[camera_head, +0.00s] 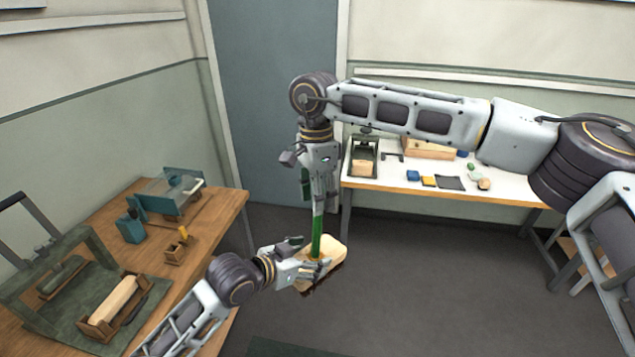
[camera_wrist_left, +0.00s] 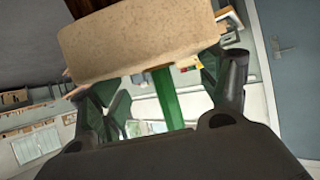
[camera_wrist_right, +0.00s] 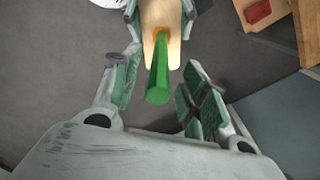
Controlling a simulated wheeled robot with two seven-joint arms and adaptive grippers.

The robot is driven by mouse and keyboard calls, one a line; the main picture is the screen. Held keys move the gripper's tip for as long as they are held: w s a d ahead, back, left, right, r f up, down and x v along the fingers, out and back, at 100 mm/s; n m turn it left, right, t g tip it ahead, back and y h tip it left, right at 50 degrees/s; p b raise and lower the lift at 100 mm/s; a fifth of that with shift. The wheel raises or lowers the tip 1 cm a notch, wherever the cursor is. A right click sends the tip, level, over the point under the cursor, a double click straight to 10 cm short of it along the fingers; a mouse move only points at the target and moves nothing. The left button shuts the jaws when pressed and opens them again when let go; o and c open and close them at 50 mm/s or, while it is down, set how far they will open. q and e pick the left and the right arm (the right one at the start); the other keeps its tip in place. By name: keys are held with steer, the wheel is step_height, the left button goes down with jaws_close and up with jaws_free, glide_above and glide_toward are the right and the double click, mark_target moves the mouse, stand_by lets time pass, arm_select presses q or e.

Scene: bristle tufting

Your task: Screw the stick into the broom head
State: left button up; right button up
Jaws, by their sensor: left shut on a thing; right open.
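The broom head (camera_head: 331,250) is a pale cream block with dark brown bristles on its underside, held in the air between the two tables. My left gripper (camera_head: 316,268) is shut on it; its fingers lie along both sides of the block in the right wrist view. The green stick (camera_head: 317,236) stands upright on the broom head, its lower end at an orange ring (camera_wrist_right: 161,33). My right gripper (camera_wrist_right: 165,85) points down over the stick and is open, with its fingers apart on either side of it. The block (camera_wrist_left: 140,45) fills the top of the left wrist view. Thread depth is hidden.
A wooden table (camera_head: 222,213) at left carries a dark press frame, a wooden cradle with a pale block, and teal fixtures. A white table (camera_head: 391,182) behind holds small coloured blocks and a tray.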

steer(key=shift+s+f, duration=0.1)
steer(key=shift+f, duration=2.4)
jaws_close()
jaws_free()
steer(key=shift+w+a+r, duration=0.1)
steer(key=shift+w+r, duration=0.05)
steer(key=shift+r, duration=2.85)
steer(key=shift+w+r, duration=0.15)
steer(key=shift+r, duration=2.85)
